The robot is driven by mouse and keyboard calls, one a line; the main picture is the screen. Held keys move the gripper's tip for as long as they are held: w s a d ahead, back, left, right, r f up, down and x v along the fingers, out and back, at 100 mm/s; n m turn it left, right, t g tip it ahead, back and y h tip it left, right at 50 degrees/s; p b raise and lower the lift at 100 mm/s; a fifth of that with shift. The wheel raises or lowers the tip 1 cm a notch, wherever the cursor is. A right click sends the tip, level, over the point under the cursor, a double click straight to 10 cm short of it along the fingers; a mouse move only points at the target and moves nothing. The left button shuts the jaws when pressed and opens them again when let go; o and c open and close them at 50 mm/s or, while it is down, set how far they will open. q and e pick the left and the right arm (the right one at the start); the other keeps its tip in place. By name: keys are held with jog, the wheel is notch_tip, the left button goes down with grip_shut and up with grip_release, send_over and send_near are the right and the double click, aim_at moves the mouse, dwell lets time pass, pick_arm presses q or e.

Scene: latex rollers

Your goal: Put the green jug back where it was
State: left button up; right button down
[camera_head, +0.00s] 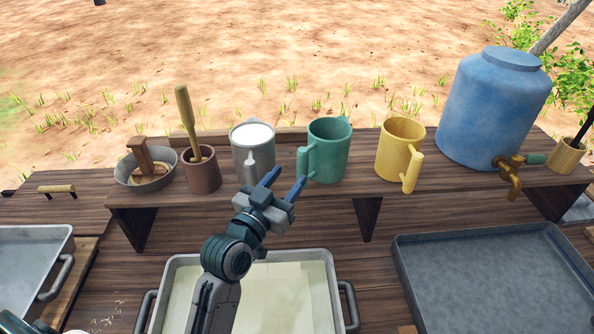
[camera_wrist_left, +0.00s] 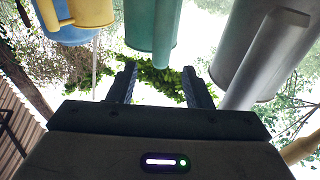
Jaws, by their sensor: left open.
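The green jug (camera_head: 330,150) stands upright on the raised wooden shelf (camera_head: 450,190), between the grey jug with white contents (camera_head: 253,155) and the yellow jug (camera_head: 398,150). Its handle faces left and toward me. My left gripper (camera_head: 285,182) is open and empty, just in front of the shelf jugs, its fingertips close to the green jug's handle. In the left wrist view the green jug (camera_wrist_left: 145,25) hangs at the top, its handle in line with the gap between the open fingers (camera_wrist_left: 159,72). No contact is visible. My right gripper is out of view.
A blue barrel (camera_head: 495,110) with a brass tap stands at the right of the shelf. A brown cup with a wooden tool (camera_head: 202,172) and a metal bowl (camera_head: 145,172) stand at the left. Below are a tray of pale liquid (camera_head: 285,285) and an empty grey tray (camera_head: 500,280).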

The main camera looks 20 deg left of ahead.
pick_arm(q)
jog(key=b+v, duration=0.1)
jog(key=v, duration=0.4)
dwell(1.5)
